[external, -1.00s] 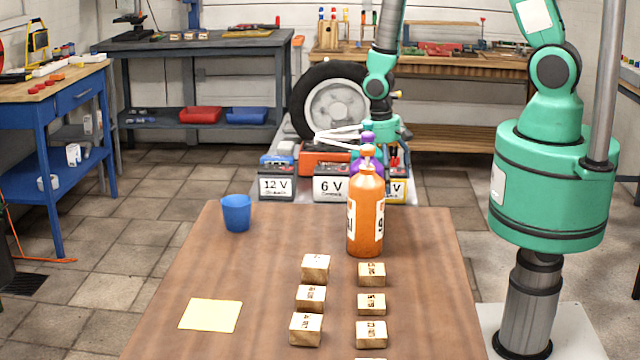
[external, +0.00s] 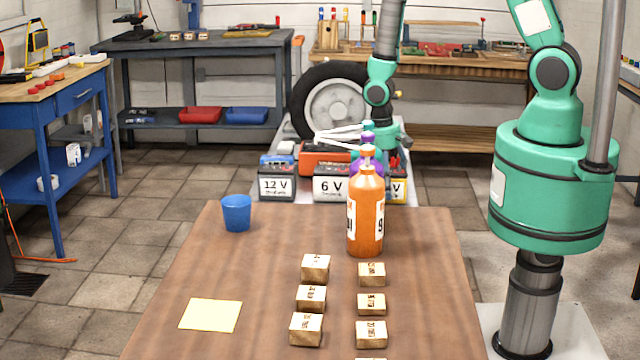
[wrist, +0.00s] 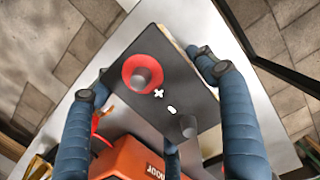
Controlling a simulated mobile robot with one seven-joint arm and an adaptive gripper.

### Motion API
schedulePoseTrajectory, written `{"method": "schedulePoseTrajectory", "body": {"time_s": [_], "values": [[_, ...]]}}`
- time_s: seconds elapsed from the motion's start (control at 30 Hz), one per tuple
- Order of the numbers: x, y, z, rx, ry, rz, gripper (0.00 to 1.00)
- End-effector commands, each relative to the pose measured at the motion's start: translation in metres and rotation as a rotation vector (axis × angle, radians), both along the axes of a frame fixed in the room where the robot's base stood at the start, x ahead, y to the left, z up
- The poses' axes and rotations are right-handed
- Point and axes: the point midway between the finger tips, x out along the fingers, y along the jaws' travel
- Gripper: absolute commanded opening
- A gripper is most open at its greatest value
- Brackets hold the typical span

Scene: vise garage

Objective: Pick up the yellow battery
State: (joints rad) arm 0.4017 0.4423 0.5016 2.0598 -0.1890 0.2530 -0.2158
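The yellow battery (external: 398,188) stands at the right end of the battery row behind the table, mostly hidden by the orange bottle. In the wrist view a dark battery top (wrist: 180,85) with a red-ringed terminal and a grey terminal lies below me, seemingly this battery; its coloured sides barely show. My gripper (wrist: 150,85) is open, with blue fingers spread on opposite sides of the dark top and a third finger partly visible at the bottom. I cannot tell whether they touch it. In the external view the fingers are hidden behind the bottles.
The orange bottle (external: 366,212) and a purple bottle (external: 368,160) stand in front of my gripper in the external view. The 12 V battery (external: 277,185) and 6 V battery (external: 329,186) are to the left. An orange unit (wrist: 125,160) sits close beside the dark top.

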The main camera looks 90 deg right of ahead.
Motion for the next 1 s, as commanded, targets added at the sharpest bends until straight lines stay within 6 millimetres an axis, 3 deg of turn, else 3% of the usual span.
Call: {"method": "schedulePoseTrajectory", "body": {"time_s": [0.03,0.17,0.2,0.63,1.0], "values": [[0.0,0.0,0.0,0.0,0.001,0.0,0.42],[0.0,0.0,0.0,0.0,0.001,0.0,0.16],[0.0,0.0,0.0,0.0,0.0,0.0,0.14],[0.0,0.0,0.005,0.0,0.0,0.0,0.13],[0.001,-0.001,0.031,-0.001,-0.002,0.0,0.13]]}}
